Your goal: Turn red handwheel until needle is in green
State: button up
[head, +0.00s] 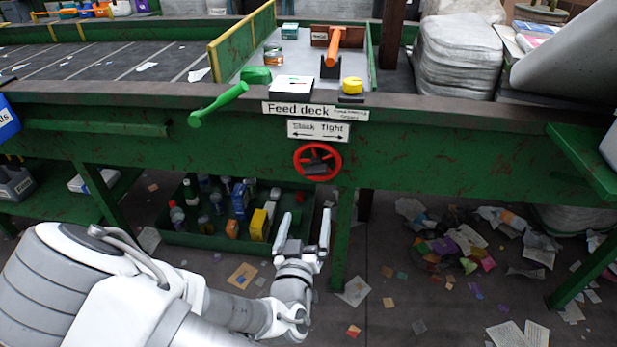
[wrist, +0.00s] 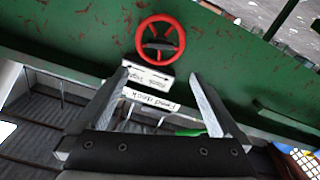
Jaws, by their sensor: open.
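The red handwheel (head: 340,161) is mounted on the front of the green deck beam, under a Slack/Tight sign (head: 318,130) with arrows. Its hub looks dark. My gripper (head: 306,216) is open and empty, below the wheel and apart from it. In the wrist view the handwheel (wrist: 139,42) shows beyond the gap between my open fingers (wrist: 158,76), and the signs appear upside down. A white-faced box (head: 292,85) with a small green mark sits on the deck edge above the wheel. It may be the gauge; I cannot make out a needle.
A green lever (head: 218,103) sticks out from the deck edge left of the wheel. A green tray (head: 205,239) of bottles and boxes stands under the deck. A green leg (head: 340,240) stands just right of my gripper. Scrap paper (head: 455,245) litters the right floor.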

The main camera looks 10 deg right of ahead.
aim_at(315, 173)
jog(key=b+x, duration=0.4)
jog(key=x, duration=1.3)
jog(key=shift+w+r, duration=0.15)
jog(key=shift+w, duration=0.05)
jog(key=shift+c, duration=0.3)
jog(key=c, duration=1.2)
